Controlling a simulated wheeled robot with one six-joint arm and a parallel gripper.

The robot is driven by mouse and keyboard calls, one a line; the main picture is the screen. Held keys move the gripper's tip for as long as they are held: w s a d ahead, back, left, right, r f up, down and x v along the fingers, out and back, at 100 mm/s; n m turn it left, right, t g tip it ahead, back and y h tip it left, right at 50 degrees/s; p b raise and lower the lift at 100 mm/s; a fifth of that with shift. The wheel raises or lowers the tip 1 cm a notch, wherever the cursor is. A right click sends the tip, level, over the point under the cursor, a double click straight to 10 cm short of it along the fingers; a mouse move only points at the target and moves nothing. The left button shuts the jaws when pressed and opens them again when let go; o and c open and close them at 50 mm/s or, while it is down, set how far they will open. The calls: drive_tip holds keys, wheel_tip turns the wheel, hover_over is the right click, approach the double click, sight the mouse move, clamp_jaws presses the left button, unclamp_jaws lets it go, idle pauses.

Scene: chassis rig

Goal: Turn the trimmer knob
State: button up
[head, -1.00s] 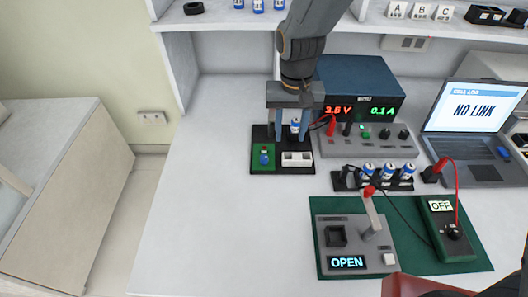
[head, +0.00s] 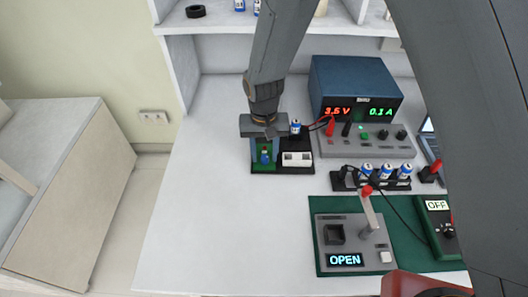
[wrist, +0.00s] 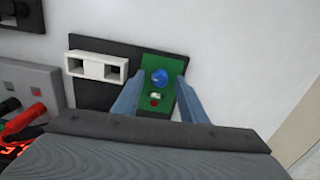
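The trimmer knob (wrist: 159,77) is a small round blue knob on a green board, beside a white slotted block on a black base. It also shows in the head view (head: 265,157), partly between the fingers. My gripper (wrist: 153,88) points down over the green board (wrist: 156,103). Its two blue-grey fingers stand apart on either side of the board, with a gap between each finger and the knob in the wrist view. The gripper is open and empty. I cannot tell how far above the board the fingertips are.
The white slotted block (head: 297,159) sits right of the board, with a blue-white cell (head: 295,127) behind it. A power supply (head: 357,90) with red and black leads stands to the right. A grey fixture (head: 352,235) reads OPEN. The table left of the base is clear.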

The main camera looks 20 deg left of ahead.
sight(264, 157)
drive_tip(key=shift+f, duration=0.1)
clamp_jaws()
drive_tip(key=shift+n, duration=1.2)
unclamp_jaws()
drive_tip(key=shift+r+b, duration=0.9)
drive_tip(key=shift+r, duration=3.05)
